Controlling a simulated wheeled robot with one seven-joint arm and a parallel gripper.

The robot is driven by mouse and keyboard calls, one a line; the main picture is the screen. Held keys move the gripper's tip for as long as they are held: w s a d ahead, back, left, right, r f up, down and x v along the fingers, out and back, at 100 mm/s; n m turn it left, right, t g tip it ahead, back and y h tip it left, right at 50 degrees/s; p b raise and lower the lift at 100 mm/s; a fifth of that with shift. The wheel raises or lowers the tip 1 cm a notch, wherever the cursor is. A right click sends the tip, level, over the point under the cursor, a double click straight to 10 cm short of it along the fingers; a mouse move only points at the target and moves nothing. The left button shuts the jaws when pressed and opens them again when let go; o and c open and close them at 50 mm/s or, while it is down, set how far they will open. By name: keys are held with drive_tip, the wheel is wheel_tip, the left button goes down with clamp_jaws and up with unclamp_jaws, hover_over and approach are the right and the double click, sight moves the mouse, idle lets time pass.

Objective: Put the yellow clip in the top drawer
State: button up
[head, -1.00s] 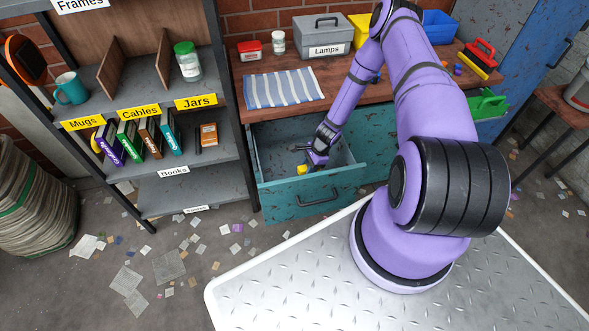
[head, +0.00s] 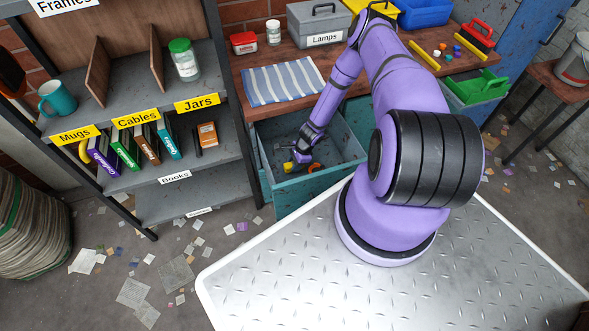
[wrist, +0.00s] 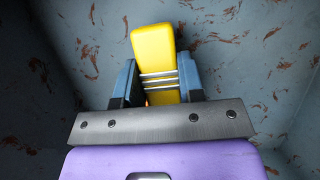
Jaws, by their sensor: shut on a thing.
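The yellow clip (wrist: 155,55) is between the two fingers of my gripper (wrist: 155,85) in the wrist view, with silvery bands across it. My gripper is shut on it. In the head view my gripper (head: 296,163) is inside the open top drawer (head: 345,160) of the teal bench, and the clip (head: 287,167) shows as a small yellow spot beside it. The worn blue-grey drawer interior fills the wrist view around the clip. I cannot tell whether the clip touches the drawer bottom.
The wooden bench top (head: 300,109) carries a striped cloth (head: 283,80) and a grey Lamps toolbox (head: 318,24). A shelf unit (head: 215,170) with books, a mug and a jar stands left. A green bin (head: 475,90) is at the right. Drawer walls surround my gripper closely.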

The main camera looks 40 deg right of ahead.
sight(294, 174)
drive_tip(key=shift+f, duration=2)
drive_tip(key=shift+s+f, duration=0.1)
drive_tip(key=o, duration=0.9)
drive_tip(key=v, duration=1.2)
